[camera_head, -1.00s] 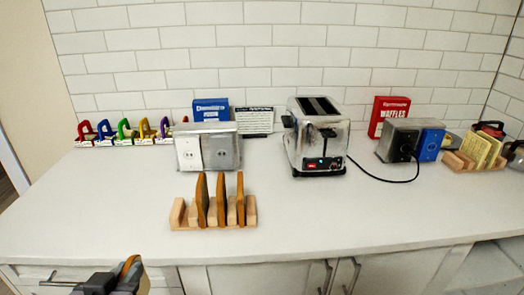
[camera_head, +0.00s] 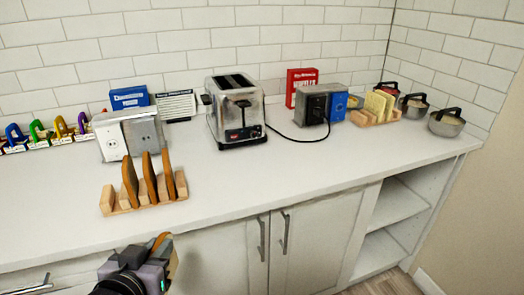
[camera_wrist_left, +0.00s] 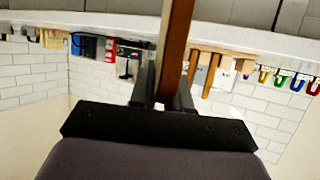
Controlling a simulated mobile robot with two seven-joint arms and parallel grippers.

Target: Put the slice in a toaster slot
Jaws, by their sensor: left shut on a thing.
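My left gripper (camera_head: 158,258) is low in the head view, in front of the counter's front edge. It is shut on a brown bread slice (camera_head: 162,241). The slice also shows in the left wrist view (camera_wrist_left: 176,45), standing on edge between the fingers (camera_wrist_left: 166,95). The silver toaster (camera_head: 239,122) stands at the back middle of the counter, with two dark slots on top that look empty. The gripper and slice are apart from it, nearer and to its left. My right gripper is not in view.
A wooden rack (camera_head: 108,201) with several slices stands between gripper and toaster, to the left. A socket box (camera_head: 112,143) is behind it. A dark cord (camera_head: 290,138) runs right of the toaster to another box (camera_head: 313,105). The front counter (camera_head: 300,165) is clear.

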